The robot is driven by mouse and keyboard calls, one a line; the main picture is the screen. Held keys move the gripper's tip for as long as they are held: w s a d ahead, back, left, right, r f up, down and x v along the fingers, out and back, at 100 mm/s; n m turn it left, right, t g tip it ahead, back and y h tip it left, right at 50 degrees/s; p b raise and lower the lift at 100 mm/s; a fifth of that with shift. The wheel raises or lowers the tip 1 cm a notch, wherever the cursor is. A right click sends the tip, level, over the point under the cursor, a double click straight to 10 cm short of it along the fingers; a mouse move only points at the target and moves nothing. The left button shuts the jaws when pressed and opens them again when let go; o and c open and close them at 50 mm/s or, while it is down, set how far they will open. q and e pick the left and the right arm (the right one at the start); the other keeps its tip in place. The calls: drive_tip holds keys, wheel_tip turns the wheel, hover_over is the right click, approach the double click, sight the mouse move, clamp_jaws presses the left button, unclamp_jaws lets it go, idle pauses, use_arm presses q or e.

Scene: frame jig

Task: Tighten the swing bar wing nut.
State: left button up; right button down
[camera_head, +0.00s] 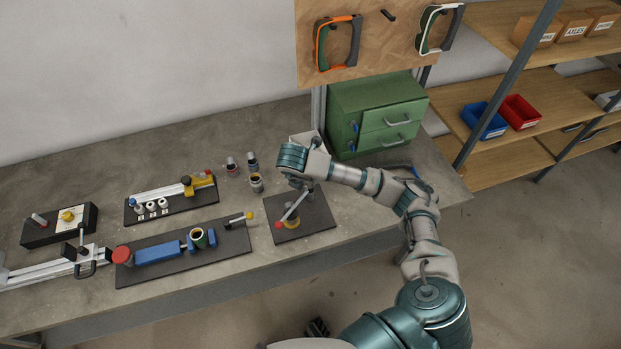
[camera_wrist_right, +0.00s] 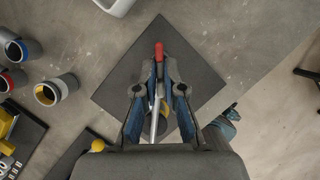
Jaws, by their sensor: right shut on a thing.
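A dark square plate (camera_head: 316,226) near the bench's front edge carries an upright post with a yellow base (camera_head: 292,224). A slanted bar (camera_head: 293,207) with a red end (camera_head: 278,224) is at this post. My right gripper (camera_wrist_right: 158,82) reaches over it from above, its fingers close together around the bar near its red end in the right wrist view. Its fingertips are hard to make out in the head view. I cannot pick out a wing nut. A dark part (camera_head: 317,327) low in the head view may be my left gripper; its jaws do not show clearly.
A dark base with a blue vise-like fixture (camera_head: 158,252) lies left of the plate. Several small cups (camera_head: 256,183) stand behind. A green drawer cabinet (camera_head: 377,115) is at the back right. Bare bench lies between the plate and the right edge.

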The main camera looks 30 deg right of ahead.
drive_tip(key=m+p, duration=0.1)
drive_tip(key=m+g+p, duration=0.1)
drive_tip(key=p, duration=0.1)
drive_tip(key=shift+w+r+m, duration=0.2)
drive_tip(key=shift+r+m, duration=0.2)
drive_tip(key=shift+m+g+h+p, duration=0.3)
drive_tip(key=shift+m+p, duration=0.4)
drive_tip(key=shift+f+m+p, duration=0.1)
drive_tip(key=shift+m+p, duration=0.25)
drive_tip(key=shift+m, duration=0.05)
use_arm(q)
drive_tip(key=s+a+p, duration=0.2)
drive_tip(key=s, duration=0.9)
drive_tip(key=shift+s+a+g, duration=0.15)
drive_tip(key=shift+a+g, duration=0.05)
drive_tip(key=shift+g, duration=0.1)
use_arm(e)
drive_tip(key=shift+w+f+m+g, duration=0.15)
drive_tip(key=shift+m+g, duration=0.45)
drive_tip(key=shift+m, duration=0.7)
use_arm(q)
drive_tip(key=shift+r, duration=0.15)
use_arm(e)
drive_tip(key=shift+f, duration=0.1)
drive_tip(key=c, duration=1.3)
unclamp_jaws()
drive_tip(key=shift+f, duration=0.1)
